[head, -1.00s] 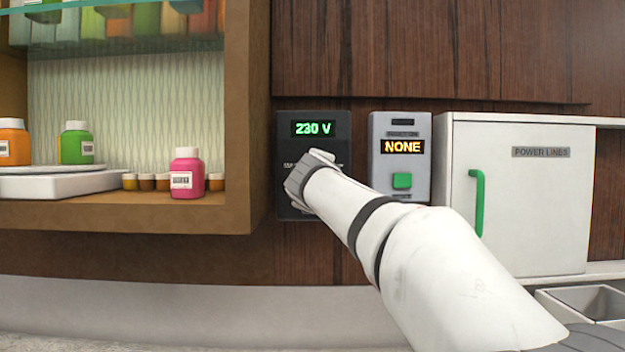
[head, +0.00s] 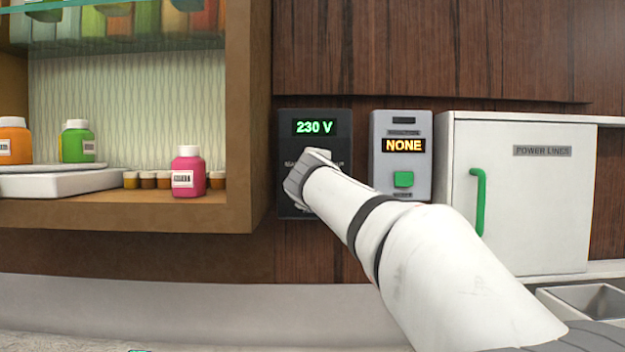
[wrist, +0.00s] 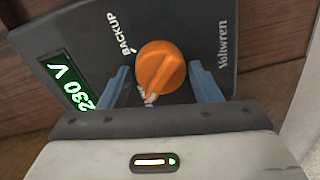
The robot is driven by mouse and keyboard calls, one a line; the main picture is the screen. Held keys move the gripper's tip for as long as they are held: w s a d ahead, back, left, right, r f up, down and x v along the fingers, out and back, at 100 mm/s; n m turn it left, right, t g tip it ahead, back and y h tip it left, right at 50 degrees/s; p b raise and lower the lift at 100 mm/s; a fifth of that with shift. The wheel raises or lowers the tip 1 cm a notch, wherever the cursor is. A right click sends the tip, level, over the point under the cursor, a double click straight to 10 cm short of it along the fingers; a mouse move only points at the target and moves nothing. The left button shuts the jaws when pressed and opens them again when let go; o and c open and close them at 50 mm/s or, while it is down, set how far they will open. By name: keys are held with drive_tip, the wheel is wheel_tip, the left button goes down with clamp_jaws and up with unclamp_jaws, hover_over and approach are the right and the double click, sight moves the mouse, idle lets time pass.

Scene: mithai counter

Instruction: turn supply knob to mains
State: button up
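The supply knob (wrist: 161,66) is a round orange knob on a dark panel (wrist: 225,25), seen in the wrist view. Its raised grip runs slantwise, from upper right to lower left in that view. The label BACKUP is beside it; another white label at its lower left is partly hidden and unreadable. My gripper (wrist: 157,69) is open, with one blue finger on each side of the knob. A gap shows at the left finger; the right finger is very close, and I cannot tell if it touches. In the head view my arm hides the knob on the panel (head: 337,148).
The panel's display (head: 314,127) reads 230 V. Right of it are a grey box (head: 384,183) with a NONE display and green button, and a white POWER LINES cabinet (head: 530,210) with a green handle. A wooden shelf (head: 262,110) with jars stands at left.

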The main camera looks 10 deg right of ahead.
drive_tip(key=shift+o, duration=1.1)
drive_tip(key=shift+s, duration=0.15)
drive_tip(key=b+v, duration=0.1)
drive_tip(key=v, duration=0.6)
drive_tip(key=shift+s, duration=0.25)
